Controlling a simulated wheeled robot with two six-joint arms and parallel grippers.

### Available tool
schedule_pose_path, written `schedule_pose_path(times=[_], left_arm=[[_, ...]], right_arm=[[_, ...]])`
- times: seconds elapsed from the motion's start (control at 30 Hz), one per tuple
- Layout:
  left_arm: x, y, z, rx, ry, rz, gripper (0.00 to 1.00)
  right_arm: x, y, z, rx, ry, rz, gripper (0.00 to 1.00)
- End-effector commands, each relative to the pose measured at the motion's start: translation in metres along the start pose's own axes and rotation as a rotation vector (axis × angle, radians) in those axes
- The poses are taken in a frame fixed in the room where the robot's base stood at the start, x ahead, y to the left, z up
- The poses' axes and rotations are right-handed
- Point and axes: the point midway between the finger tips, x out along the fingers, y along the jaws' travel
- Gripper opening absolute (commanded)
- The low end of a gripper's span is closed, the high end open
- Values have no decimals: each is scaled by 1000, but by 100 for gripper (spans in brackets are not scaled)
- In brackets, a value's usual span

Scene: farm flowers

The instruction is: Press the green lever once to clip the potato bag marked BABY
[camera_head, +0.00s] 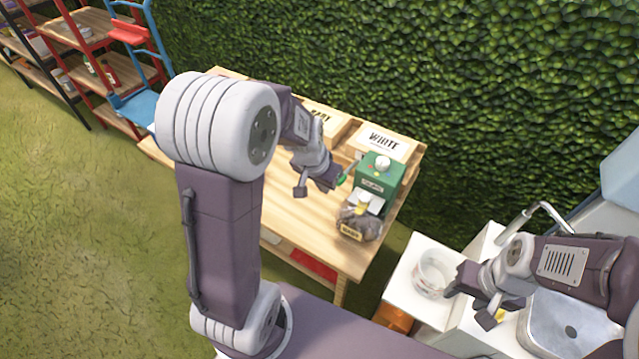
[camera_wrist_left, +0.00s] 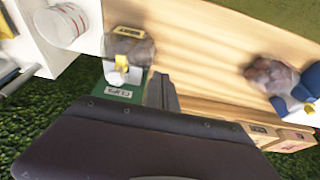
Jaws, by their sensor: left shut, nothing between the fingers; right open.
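The green clip machine (camera_head: 383,176) stands at the table's right end. Its green lever knob (camera_head: 341,181) sticks out on its left side. A bag of potatoes (camera_head: 358,222) with a yellow label sits at the machine's front; the label is too small to read surely. My left gripper (camera_head: 335,179) is shut and empty, close beside the lever knob; I cannot tell if they touch. In the left wrist view, the shut fingers (camera_wrist_left: 161,90) are beside the machine (camera_wrist_left: 125,92), with the bag (camera_wrist_left: 131,48) beyond.
Wooden crates, one marked WHITE (camera_head: 383,141), line the table's back edge against the hedge. The left wrist view shows another potato bag (camera_wrist_left: 268,74) beside a blue thing (camera_wrist_left: 300,98). A white bucket (camera_head: 432,271) stands right of the table. Bare tabletop lies left of the machine.

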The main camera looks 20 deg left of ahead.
Motion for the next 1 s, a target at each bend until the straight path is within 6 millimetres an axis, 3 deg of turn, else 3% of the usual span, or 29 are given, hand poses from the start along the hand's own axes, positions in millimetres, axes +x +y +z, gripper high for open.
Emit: schedule_pose_path(times=[0.23, 1.0], left_arm=[[-25, 0, 10, 0, 1, -1, 0], [-26, 0, 11, 0, 1, 0, 0]], right_arm=[[0, 0, 0, 0, 1, 0, 47], [0, 0, 0, 0, 0, 0, 47]])
